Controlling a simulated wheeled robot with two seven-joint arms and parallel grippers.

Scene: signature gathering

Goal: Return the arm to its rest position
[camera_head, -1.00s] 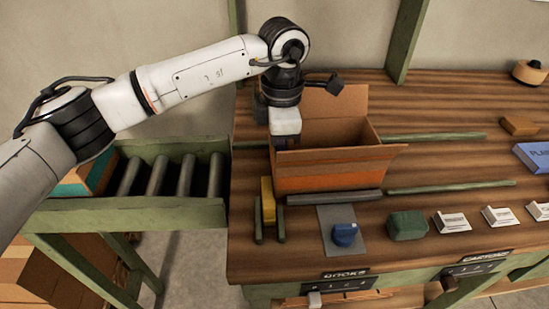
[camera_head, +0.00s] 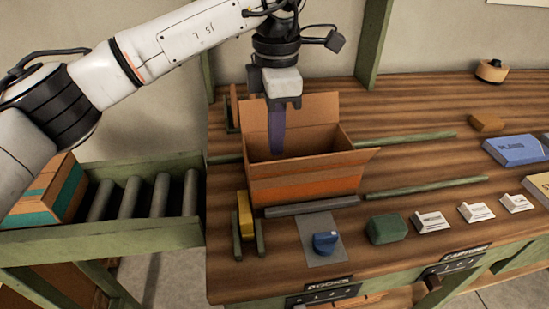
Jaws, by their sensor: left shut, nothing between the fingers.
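My left arm comes in from the left, and its gripper (camera_head: 278,150) points straight down over the open cardboard box (camera_head: 304,182). The fingers look dark purple and closed together, with nothing held. Their tips show against the inside of the box's back wall; I cannot tell how far inside the box they are. The box stands on the wooden workbench with its flaps open, and its floor is hidden. My right gripper is not in view.
A roller conveyor (camera_head: 160,194) with a teal-banded carton (camera_head: 45,195) is at the left. On the bench (camera_head: 400,100) are a blue knob (camera_head: 325,242), a green block (camera_head: 387,229), several white labelled blocks, a blue box (camera_head: 517,150) and a tape roll (camera_head: 491,70). A green post (camera_head: 373,45) rises behind.

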